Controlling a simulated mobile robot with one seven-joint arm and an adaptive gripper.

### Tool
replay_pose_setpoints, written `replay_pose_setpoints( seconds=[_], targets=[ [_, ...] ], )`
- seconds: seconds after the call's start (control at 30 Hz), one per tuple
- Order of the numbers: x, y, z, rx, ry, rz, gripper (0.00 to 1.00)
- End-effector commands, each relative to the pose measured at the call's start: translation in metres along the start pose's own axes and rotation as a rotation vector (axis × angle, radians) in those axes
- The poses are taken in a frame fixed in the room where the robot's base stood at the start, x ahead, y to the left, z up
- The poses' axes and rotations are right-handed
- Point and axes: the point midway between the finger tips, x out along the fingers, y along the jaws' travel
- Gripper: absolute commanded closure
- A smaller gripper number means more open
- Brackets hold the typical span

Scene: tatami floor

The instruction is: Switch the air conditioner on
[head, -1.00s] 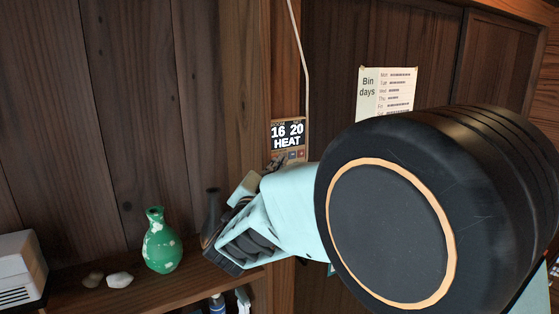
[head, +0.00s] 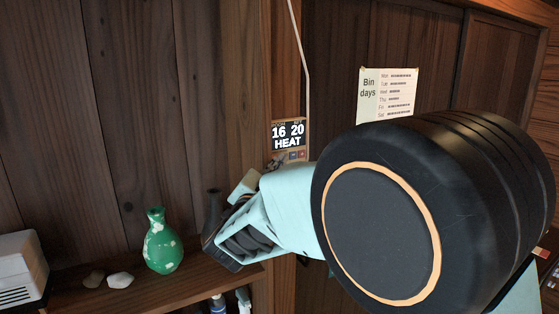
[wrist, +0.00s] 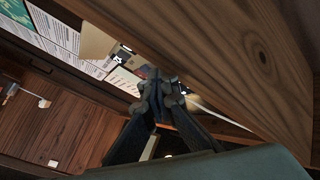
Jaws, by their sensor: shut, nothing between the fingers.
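The air conditioner's wall control panel (head: 289,134) is on the wooden post in the head view. Its lit display reads 16, 20 and HEAT. A blue and a red button show at its lower edge; its lower left part is hidden by my gripper. My gripper (head: 277,162) is at that lower left corner, with its tips close to the panel; I cannot tell whether they touch it. In the wrist view my gripper (wrist: 158,88) is shut and empty, its dark fingertips together in front of the post and panel area.
A Bin days notice (head: 387,95) hangs right of the panel. A white cable (head: 301,50) runs down to the panel.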

Motion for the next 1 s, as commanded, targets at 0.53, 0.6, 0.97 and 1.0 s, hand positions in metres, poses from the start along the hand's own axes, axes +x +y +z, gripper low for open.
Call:
replay_pose_setpoints(
  seconds=[0.53, 0.6, 0.97, 1.0],
  targets=[
    [0.0019, -0.0117, 0.0069, 0.003, -0.011, -0.017, 1.00],
    [0.0018, -0.0121, 0.0072, 0.003, -0.012, -0.018, 1.00],
    [0.0012, -0.0131, 0.0079, 0.003, -0.014, -0.019, 1.00],
    [0.0011, -0.0130, 0.0080, 0.003, -0.014, -0.019, 1.00]
  ],
)
